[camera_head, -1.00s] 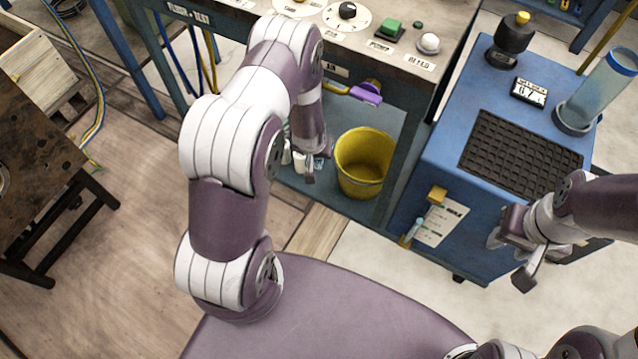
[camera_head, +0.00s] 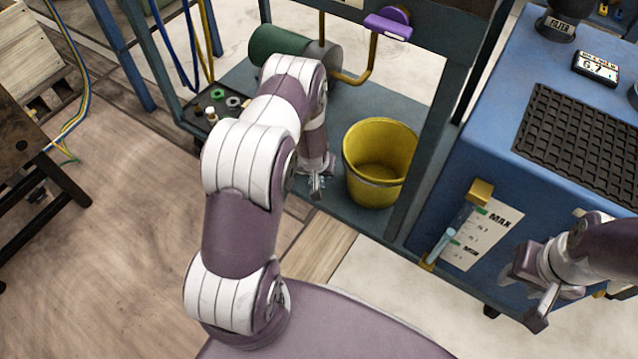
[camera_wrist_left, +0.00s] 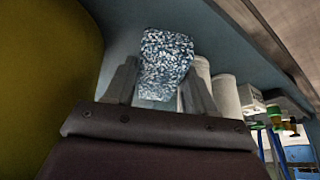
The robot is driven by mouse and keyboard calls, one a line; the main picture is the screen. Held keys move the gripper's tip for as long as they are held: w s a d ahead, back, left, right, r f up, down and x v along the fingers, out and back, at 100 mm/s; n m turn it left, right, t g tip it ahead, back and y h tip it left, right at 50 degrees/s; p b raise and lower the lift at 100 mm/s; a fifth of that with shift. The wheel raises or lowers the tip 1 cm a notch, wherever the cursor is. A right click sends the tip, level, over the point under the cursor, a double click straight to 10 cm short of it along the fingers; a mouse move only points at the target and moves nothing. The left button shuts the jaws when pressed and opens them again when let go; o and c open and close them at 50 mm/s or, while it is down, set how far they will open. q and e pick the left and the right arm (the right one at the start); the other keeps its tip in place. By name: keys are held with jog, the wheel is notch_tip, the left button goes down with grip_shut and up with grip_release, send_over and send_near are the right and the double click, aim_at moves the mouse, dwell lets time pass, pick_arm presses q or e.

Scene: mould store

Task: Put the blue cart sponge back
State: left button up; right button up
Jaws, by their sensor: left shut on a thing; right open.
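A speckled blue-and-white block, which looks like the blue cart sponge (camera_wrist_left: 165,62), stands between the fingers of my left gripper (camera_wrist_left: 158,92) in the left wrist view. That gripper is shut on it. In the head view my left gripper (camera_head: 317,186) is low over the blue-grey lower shelf (camera_head: 335,207) of the bench, just left of the yellow bucket (camera_head: 378,170). The sponge is only a small bluish patch there, mostly hidden by the gripper. My right gripper (camera_head: 529,290) is open and empty in front of the blue cabinet (camera_head: 480,150).
The bucket's wall (camera_wrist_left: 45,60) fills the left of the wrist view. Pale cylinders (camera_wrist_left: 222,95) stand close right of the sponge. A green cylinder (camera_head: 277,45) and a small dark tray of parts (camera_head: 212,108) lie farther back on the shelf. A purple-handled valve (camera_head: 388,24) hangs above.

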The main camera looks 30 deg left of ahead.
aim_at(319, 178)
pick_arm(q)
notch_tip(319, 178, down, 4)
jog(key=shift+f+b, duration=0.1)
jog(key=shift+b, duration=1.05)
jog(key=shift+r, duration=0.25)
jog(key=shift+f, duration=0.1)
jog(key=o, duration=1)
jog(key=p+v, duration=0.8)
jog(key=v, duration=0.4)
